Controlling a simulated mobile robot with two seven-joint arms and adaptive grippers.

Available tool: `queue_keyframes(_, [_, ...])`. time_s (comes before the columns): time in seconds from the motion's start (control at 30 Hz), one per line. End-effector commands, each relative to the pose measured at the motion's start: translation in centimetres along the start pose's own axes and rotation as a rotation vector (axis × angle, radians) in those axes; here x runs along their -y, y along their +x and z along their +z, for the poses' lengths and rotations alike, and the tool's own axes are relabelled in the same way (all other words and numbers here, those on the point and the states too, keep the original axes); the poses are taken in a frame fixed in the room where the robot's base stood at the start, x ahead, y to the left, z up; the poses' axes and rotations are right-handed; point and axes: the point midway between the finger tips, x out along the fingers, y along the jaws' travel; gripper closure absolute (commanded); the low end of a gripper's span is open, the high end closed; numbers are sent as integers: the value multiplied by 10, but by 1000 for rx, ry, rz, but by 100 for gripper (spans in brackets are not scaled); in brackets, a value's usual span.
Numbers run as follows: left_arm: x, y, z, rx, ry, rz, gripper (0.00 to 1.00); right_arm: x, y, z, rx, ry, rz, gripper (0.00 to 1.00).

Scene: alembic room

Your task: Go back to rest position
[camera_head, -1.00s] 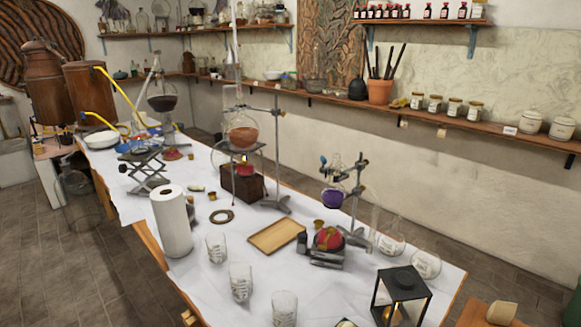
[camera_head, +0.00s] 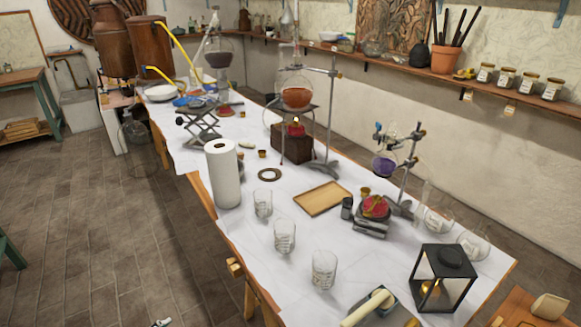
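A small grey and dark part, which looks like the tip of my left gripper (camera_head: 161,323), shows at the bottom edge over the floor, left of the long table. Too little of it shows to tell whether it is open or shut. My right gripper is not in view. The long table (camera_head: 262,222) with a white cover runs from the front right to the back left.
Near the table's front stand glass beakers (camera_head: 284,236), a paper roll (camera_head: 223,174), a wooden tray (camera_head: 322,198), a black lantern (camera_head: 443,277) and a dish with a pale rod (camera_head: 368,307). Glassware on stands (camera_head: 385,163) rises behind. The tiled floor (camera_head: 90,235) left of the table is clear.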

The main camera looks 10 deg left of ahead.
Motion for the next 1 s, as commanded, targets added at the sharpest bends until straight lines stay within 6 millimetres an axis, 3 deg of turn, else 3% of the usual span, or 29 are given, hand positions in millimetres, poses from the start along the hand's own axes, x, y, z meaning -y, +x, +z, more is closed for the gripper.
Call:
queue_keyframes(0.3, [-85,42,-9,-193,-189,144,24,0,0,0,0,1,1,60])
queue_keyframes(0.5, [-126,55,-7,-305,-338,210,24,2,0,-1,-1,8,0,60])
queue_keyframes(0.7, [-139,56,-6,-348,-401,229,24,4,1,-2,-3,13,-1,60])
queue_keyframes(1.0, [-139,56,-6,-351,-405,230,24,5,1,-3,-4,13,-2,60])
